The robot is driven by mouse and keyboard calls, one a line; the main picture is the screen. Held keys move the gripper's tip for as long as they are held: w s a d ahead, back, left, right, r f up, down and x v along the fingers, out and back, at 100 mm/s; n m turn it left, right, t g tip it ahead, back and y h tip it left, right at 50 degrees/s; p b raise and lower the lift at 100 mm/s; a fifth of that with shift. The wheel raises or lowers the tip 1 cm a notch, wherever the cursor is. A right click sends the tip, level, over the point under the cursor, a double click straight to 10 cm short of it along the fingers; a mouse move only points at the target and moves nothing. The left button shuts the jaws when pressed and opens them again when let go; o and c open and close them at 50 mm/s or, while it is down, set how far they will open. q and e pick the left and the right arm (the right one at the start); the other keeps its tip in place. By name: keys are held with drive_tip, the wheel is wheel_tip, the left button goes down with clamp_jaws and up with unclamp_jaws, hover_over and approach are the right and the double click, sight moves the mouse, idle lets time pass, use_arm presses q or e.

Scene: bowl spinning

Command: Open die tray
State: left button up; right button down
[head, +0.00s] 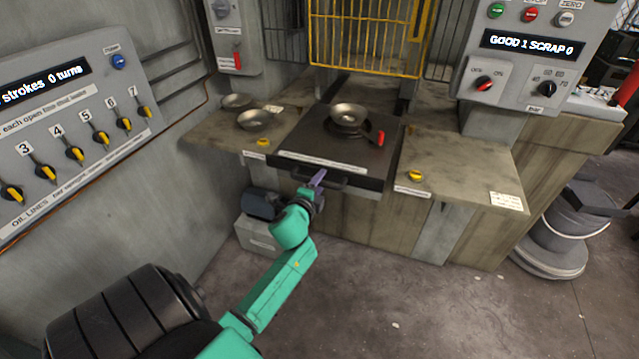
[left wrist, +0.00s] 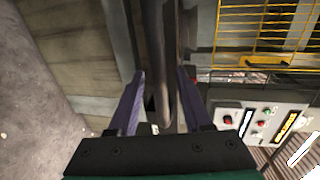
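The die tray (head: 305,142) is a dark flat slab in the middle of the bench, with a pale label strip along its front edge. A metal bowl-shaped die (head: 348,116) stands on it. A dark bar handle (head: 334,183) runs along the tray's front. My left gripper (head: 318,176) is at the handle's left part. In the left wrist view, the handle bar (left wrist: 157,65) passes between the two purple fingers (left wrist: 160,98), with gaps visible beside it. The fingers are apart, not closed on the bar. My right gripper is out of view.
A red-handled lever (head: 380,138) sits by the die. Two metal bowls (head: 255,120) stand on the left bench top. Yellow knobs (head: 415,176) flank the tray. A yellow cage guard (head: 365,38) stands behind. The floor (head: 400,300) before the bench is clear.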

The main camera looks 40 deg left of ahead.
use_arm(q)
drive_tip(key=b+v, duration=0.1)
drive_tip(key=v, duration=1.3)
drive_tip(key=shift+s+d+b, duration=0.15)
drive_tip(key=shift+s+b, duration=0.05)
drive_tip(key=shift+b, duration=0.1)
drive_tip(key=s+d+f+n+g+h, duration=0.1)
drive_tip(key=s+d+f+n+g, duration=0.15)
drive_tip(key=f, duration=0.95)
drive_tip(key=s+d+f+n+g+h, duration=0.2)
drive_tip(key=s+f, duration=0.1)
drive_tip(key=f, duration=0.8)
drive_tip(key=s+d+f+n+g+h, duration=0.1)
drive_tip(key=s+d+f+n+g, duration=0.15)
drive_tip(key=f, duration=0.95)
drive_tip(key=s+d+f+n+g, duration=0.1)
drive_tip(key=s+f+n+g, duration=0.1)
drive_tip(key=s+f, duration=0.5)
drive_tip(key=s+d+f+n+g+h, duration=0.1)
drive_tip(key=s+f+g, duration=0.3)
drive_tip(key=s, duration=1)
wheel_tip(320, 180, down, 3)
drive_tip(key=shift+f+n+g, duration=0.25)
drive_tip(key=shift+n+g, duration=0.15)
drive_tip(key=shift+n, duration=0.5)
